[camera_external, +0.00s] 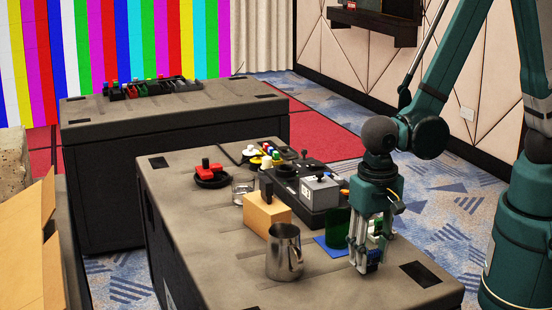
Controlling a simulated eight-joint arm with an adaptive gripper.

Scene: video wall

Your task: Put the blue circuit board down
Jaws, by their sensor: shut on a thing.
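Green, white and blue parts show between and beside the fingers; the fingers hide much of the board. I cannot tell whether the board touches the table.
A metal pitcher (284,253) and a wooden block (266,213) stand left of my gripper. A grey-and-black device (319,191), a glass (242,190) and a red-topped black item (209,173) are farther back. The table's front right corner is clear.

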